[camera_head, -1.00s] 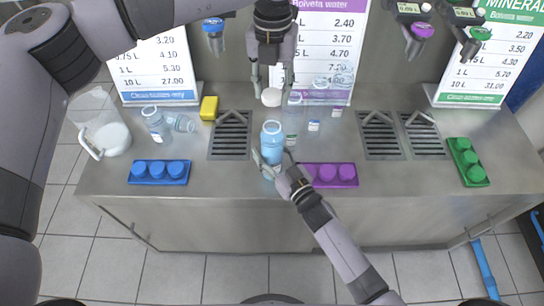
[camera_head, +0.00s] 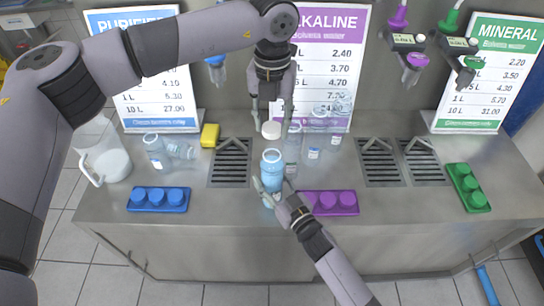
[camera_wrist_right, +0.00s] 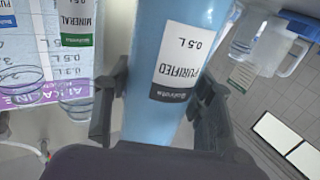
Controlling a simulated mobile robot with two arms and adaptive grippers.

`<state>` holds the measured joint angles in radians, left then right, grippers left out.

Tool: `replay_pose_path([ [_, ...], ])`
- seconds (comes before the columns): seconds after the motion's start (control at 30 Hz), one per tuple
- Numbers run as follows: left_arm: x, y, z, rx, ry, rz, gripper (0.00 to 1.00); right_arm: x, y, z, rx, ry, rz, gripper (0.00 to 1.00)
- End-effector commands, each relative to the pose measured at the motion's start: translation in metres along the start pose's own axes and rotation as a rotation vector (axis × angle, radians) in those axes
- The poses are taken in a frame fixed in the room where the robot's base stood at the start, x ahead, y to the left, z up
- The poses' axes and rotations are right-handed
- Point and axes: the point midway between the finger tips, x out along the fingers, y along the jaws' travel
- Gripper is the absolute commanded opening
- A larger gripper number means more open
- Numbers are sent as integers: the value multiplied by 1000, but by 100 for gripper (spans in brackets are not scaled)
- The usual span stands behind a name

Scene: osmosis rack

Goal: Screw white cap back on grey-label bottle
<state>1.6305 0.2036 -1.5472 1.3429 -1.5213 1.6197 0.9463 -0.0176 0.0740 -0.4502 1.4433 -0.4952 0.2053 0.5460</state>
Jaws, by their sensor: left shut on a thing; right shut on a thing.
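The grey-label bottle (camera_head: 272,172) is clear and light blue, with an open top. It stands upright at the middle of the counter. In the right wrist view its label (camera_wrist_right: 181,62) reads "PURIFIED 0.5 L" with a dark grey band. My right gripper (camera_head: 273,189) is shut around its body from the front. The white cap (camera_head: 271,131) is between the fingertips of my left gripper (camera_head: 271,122), which points down from above. The cap appears just above and behind the bottle mouth, apart from it. The exact gap is hard to tell.
Clear bottles (camera_head: 294,146) stand close behind and right of the held bottle. A blue cap tray (camera_head: 158,199) is left, a purple one (camera_head: 329,202) right, a green one (camera_head: 468,187) far right. A yellow block (camera_head: 210,136), a pitcher (camera_head: 103,154) and more bottles are left.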

Motion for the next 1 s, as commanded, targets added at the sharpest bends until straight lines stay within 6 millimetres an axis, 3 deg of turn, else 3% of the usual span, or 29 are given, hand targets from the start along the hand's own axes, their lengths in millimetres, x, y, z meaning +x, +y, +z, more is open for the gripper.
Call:
replay_pose_path([
  [0.27,38,0,0,0,0,0,29,0,0,0,0,0,0,0],
  [0.77,39,0,0,0,-1,1,29,0,0,0,0,0,0,0],
  [1.0,50,0,-1,-1,1,1,29,0,0,0,0,0,0,0],
])
